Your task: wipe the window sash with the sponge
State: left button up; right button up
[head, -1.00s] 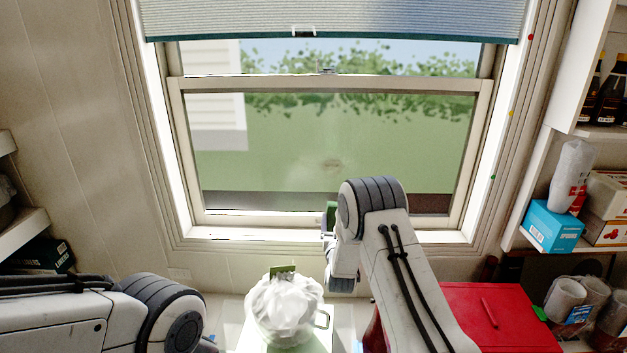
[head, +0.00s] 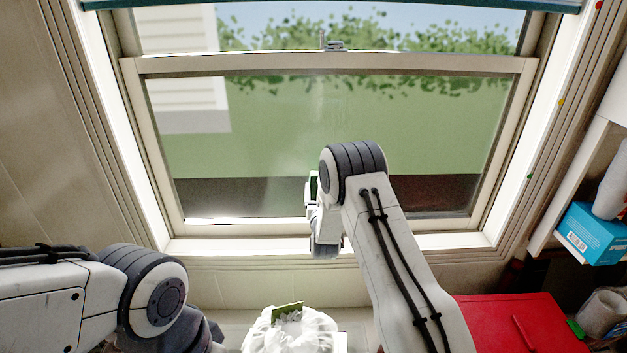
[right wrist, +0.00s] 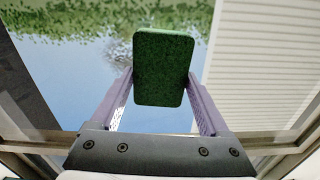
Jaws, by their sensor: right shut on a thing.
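The window sash (head: 330,62) is a pale frame around a large pane, in front of me in the head view. Faint pale streaks show on the glass above my right arm. My right gripper (right wrist: 160,88) is shut on the green sponge (right wrist: 163,68), its two fingers on the sponge's sides in the right wrist view. In the head view a sliver of the sponge (head: 313,184) shows left of my right wrist, in front of the lower pane. I cannot tell whether it touches the glass. My left arm is at lower left; its gripper is not visible.
A white crumpled bag (head: 290,335) with a green item (head: 287,311) at its top stands on the counter, bottom centre. A red box (head: 512,325) is at lower right. A blue box (head: 592,233) sits on the right shelf. The window sill (head: 240,244) looks clear.

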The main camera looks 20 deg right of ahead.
jog(key=shift+w, duration=0.6)
jog(key=shift+b+x, duration=0.65)
jog(key=shift+x, duration=2.05)
jog(key=shift+d, duration=0.1)
jog(key=shift+b+x, duration=0.75)
jog(key=shift+x, duration=0.15)
jog(key=s+d+b, duration=0.1)
jog(key=d+b, duration=0.1)
jog(key=d, duration=0.5)
jog(key=shift+s, duration=0.4)
